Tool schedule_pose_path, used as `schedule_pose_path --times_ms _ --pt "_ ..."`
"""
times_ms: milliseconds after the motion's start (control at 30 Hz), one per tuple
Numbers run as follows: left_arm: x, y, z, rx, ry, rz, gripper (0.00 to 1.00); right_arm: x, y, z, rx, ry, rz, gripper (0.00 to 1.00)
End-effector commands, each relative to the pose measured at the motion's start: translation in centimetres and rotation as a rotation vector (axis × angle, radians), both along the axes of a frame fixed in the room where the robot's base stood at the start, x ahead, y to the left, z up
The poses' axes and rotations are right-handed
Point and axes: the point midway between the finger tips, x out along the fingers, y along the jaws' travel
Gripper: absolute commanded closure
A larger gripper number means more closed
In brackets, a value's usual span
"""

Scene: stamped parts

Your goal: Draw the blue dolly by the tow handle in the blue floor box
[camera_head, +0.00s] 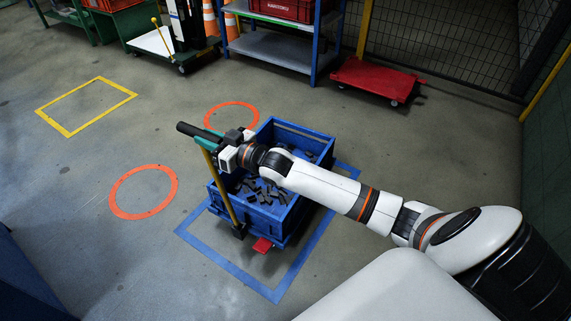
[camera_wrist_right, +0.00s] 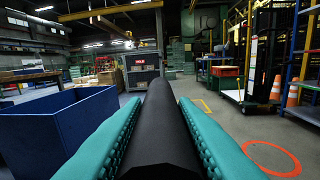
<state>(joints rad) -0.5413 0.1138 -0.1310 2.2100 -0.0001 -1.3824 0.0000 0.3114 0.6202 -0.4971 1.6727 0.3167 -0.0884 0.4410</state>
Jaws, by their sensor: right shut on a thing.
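The blue dolly (camera_head: 262,222) carries a blue crate with dark stamped parts in it. Its yellow tow handle post (camera_head: 226,195) rises at the left side and ends in a black grip (camera_head: 190,130). My right gripper (camera_head: 207,142) is shut on this grip. In the right wrist view the black grip (camera_wrist_right: 160,125) lies between the two teal fingers. The blue floor box (camera_head: 225,264) is a taped outline; its near and left lines show around the dolly. The dolly and my arm hide parts of its other lines. My left gripper is not in view.
Orange floor rings (camera_head: 143,192) lie left of and behind the dolly. A yellow floor box (camera_head: 86,105) is at far left. A red dolly (camera_head: 372,78) and a blue shelf (camera_head: 275,45) stand at the back. A blue bin (camera_wrist_right: 55,125) stands left in the wrist view.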

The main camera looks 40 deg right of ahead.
Motion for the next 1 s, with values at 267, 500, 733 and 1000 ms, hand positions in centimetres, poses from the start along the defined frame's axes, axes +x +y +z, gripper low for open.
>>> schedule_pose_path --times_ms 267,500,733,1000 --pt "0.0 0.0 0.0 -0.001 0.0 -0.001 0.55 0.0 -0.1 0.2 -0.003 -0.005 -0.001 1.0" --pt "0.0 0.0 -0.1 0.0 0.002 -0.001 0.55 0.2 -0.3 0.2 -0.004 -0.005 -0.001 1.0" --pt "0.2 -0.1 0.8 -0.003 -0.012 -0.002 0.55 0.7 -0.9 0.1 -0.005 -0.006 0.0 1.0" --pt "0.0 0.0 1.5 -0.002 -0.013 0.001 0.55 1.4 -1.8 0.1 -0.004 -0.005 0.0 1.0"
